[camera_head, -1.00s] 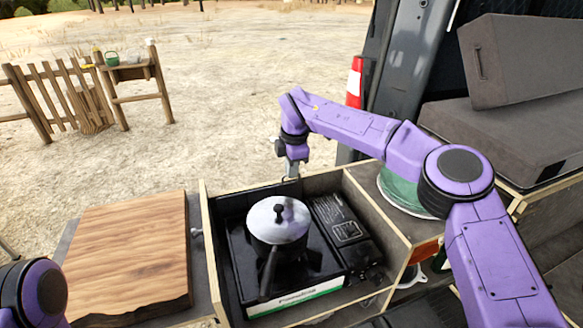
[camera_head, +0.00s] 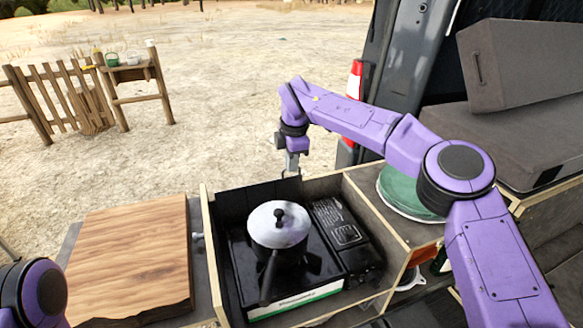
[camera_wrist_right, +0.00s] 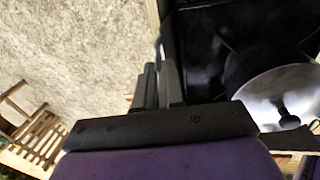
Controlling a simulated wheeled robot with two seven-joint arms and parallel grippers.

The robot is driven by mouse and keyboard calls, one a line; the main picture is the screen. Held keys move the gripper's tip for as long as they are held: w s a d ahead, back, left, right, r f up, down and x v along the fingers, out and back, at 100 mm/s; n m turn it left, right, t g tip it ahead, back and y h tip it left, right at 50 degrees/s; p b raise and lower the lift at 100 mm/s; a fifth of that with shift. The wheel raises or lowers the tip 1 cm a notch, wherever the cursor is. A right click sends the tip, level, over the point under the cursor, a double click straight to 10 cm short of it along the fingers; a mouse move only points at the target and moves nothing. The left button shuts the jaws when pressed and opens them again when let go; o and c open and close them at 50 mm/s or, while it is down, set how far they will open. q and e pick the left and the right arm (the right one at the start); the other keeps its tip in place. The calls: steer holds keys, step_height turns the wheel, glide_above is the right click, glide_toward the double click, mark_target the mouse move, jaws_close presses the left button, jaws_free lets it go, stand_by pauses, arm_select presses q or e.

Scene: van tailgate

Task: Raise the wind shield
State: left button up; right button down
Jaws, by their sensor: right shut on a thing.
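The wind shield (camera_head: 250,198) is a thin black panel standing along the far side of the black camp stove (camera_head: 240,262), inside the wooden box. My right gripper (camera_head: 291,172) reaches down at the panel's top edge, towards its right end, and is shut on it. In the right wrist view my gripper's fingers (camera_wrist_right: 158,84) are close together at the dark panel's edge. The exact contact is hard to see there. Of my left arm only a purple joint shows at the lower left; its gripper is out of view.
A pot (camera_head: 279,228) with a pale lid and dark handle stands on the stove, close to the shield. A wooden board (camera_head: 130,255) lies left of the box. A green round container (camera_head: 405,192) stands to the right. Open ground lies beyond the box.

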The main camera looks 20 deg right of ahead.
step_height(320, 180, up, 9)
steer(key=p, duration=0.3)
steer(key=shift+r, duration=0.1)
steer(key=c, duration=1.2)
jaws_free()
steer(key=shift+c, duration=0.2)
step_height(320, 180, up, 10)
steer(key=s, duration=0.2)
steer(key=shift+r, duration=0.15)
